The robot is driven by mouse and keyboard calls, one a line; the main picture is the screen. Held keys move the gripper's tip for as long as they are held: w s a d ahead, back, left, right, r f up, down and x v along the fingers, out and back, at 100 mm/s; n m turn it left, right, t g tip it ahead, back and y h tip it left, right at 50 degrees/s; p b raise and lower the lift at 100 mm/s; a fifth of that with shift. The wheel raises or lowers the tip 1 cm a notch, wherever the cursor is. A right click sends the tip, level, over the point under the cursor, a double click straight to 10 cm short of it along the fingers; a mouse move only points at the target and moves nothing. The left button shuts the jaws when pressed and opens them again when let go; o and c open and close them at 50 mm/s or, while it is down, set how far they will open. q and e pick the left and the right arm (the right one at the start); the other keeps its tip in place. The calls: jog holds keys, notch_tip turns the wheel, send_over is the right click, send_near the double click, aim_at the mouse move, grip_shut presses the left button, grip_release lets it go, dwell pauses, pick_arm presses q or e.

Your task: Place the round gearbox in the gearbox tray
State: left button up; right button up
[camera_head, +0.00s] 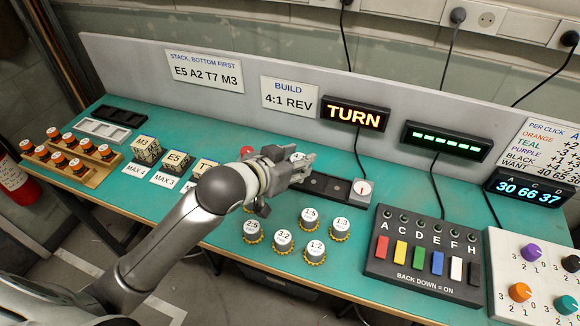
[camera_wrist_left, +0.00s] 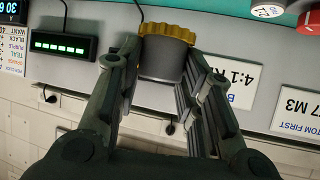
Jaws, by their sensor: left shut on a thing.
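My left gripper (camera_head: 298,170) is over the middle of the green bench, shut on a round gearbox. In the left wrist view this gearbox (camera_wrist_left: 165,58) is a grey cup with a yellow toothed rim, between the two fingers of the gripper (camera_wrist_left: 160,75). In the head view the fingers hide most of it; a white top with a 4 shows (camera_head: 296,157). A dark tray with round recesses (camera_head: 341,196), which looks like the gearbox tray, lies just right of and partly behind the gripper. My right gripper is not in view.
Several other round gearboxes (camera_head: 283,241) stand in front of the tray. A white dial (camera_head: 362,191) is at its right end, beside a switch box (camera_head: 425,255). Labelled blocks (camera_head: 146,150) stand to the left. A TURN display (camera_head: 355,114) is behind.

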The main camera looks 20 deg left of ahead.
pick_arm(q)
jog(key=w+a+f, duration=0.1)
jog(key=w+f, duration=0.1)
jog(key=w+a+f, duration=0.1)
jog(key=w+f, duration=0.1)
jog(key=w+a+f, duration=0.1)
jog(key=w+f, duration=0.1)
jog(key=shift+a, duration=0.2)
jog(key=shift+w+a+f, duration=0.25)
jog(key=shift+w+f, duration=0.05)
jog(key=shift+f, duration=0.2)
notch_tip(320, 180, down, 2)
jog(key=shift+f+p, duration=0.2)
jog(key=shift+p, duration=0.25)
jog(key=shift+f, duration=0.4)
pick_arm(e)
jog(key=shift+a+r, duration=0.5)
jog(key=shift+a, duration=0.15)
pick_arm(q)
jog(key=o, duration=0.8)
jog(key=shift+f, duration=0.15)
